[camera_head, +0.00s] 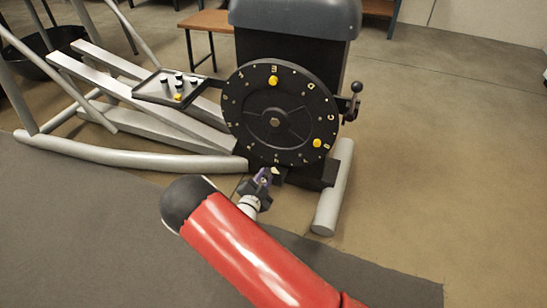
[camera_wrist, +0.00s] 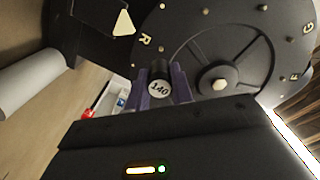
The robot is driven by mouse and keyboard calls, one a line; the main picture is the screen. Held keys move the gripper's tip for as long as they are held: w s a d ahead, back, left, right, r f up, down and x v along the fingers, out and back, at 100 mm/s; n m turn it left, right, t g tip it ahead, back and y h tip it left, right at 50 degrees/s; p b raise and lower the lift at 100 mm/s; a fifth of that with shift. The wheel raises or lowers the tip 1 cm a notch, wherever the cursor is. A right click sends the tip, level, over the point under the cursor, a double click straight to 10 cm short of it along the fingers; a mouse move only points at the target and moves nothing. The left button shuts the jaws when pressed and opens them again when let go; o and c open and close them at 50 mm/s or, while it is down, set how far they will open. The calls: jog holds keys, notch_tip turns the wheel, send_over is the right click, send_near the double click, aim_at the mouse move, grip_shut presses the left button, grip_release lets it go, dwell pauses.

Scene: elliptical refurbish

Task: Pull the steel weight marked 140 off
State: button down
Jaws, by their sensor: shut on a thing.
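The steel weight marked 140 (camera_wrist: 159,89) is a short dark cylinder with a pale, numbered end face, seen in the wrist view. It sits at the rim of the black lettered wheel (camera_wrist: 190,35), near a gold R. My gripper (camera_wrist: 161,80) has purple fingers on both sides of the weight and is shut on it. In the head view my gripper (camera_head: 263,178) is at the lower edge of the wheel (camera_head: 300,128), and the weight cannot be made out there. Whether the weight still touches the wheel is hidden.
Yellow pegs (camera_head: 273,81) and (camera_head: 317,143) stand on the wheel. A tray (camera_head: 150,98) with several small dark weights and a yellow piece is at left. A black-knobbed lever (camera_head: 353,100) is at right. Grey frame tubes (camera_head: 333,190) flank the machine; open floor lies right.

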jog(key=shift+p+v, duration=0.65)
jog(key=shift+v, duration=1.5)
